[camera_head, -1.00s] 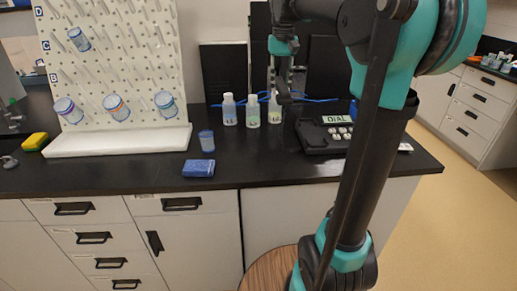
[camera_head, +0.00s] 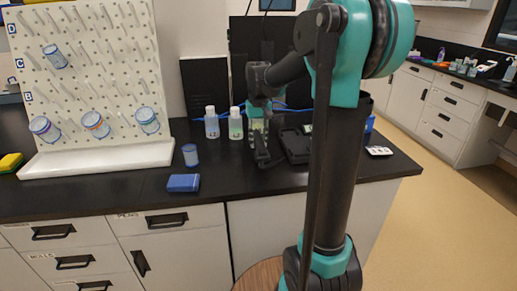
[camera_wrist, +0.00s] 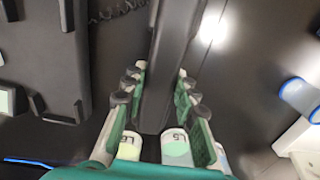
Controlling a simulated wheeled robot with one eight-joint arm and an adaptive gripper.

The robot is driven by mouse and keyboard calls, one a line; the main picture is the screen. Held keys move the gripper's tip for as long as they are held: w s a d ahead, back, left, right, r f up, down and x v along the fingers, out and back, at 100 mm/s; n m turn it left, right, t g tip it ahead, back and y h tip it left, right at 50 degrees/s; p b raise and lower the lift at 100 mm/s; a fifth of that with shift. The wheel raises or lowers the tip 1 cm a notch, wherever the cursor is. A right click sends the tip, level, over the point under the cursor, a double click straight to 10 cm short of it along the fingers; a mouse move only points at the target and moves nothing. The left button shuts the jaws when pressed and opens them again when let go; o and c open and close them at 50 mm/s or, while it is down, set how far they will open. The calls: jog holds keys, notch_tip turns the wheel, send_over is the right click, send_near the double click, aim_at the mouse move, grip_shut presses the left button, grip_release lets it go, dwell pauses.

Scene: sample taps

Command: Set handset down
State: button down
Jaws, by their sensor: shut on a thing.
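My gripper (camera_head: 260,138) is low over the black bench, just left of the phone base. In the wrist view its fingers (camera_wrist: 157,88) stand on both sides of a long black handset (camera_wrist: 168,62) and are shut on it. In the head view the handset (camera_head: 263,157) is a dark shape below the fingers. I cannot tell whether it touches the bench. The black phone base (camera_head: 296,146) sits to the right, partly behind my arm. In the wrist view the phone base (camera_wrist: 45,50) lies at left, apart from the handset, with a coiled cord (camera_wrist: 120,10) near it.
Small bottles (camera_head: 212,122) (camera_head: 236,123) stand left of my gripper, and another is partly behind it. A blue-rimmed cup (camera_head: 190,155) and a blue block (camera_head: 183,183) are farther left. A pegboard rack (camera_head: 90,80) stands at left. The front bench between block and arm is clear.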

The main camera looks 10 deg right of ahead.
aim_at(259, 139)
jog(key=shift+f, duration=1.75)
jog(key=shift+f, duration=0.15)
jog(key=c, duration=1.2)
grip_release()
notch_tip(259, 139, up, 12)
jog(key=shift+r, duration=0.2)
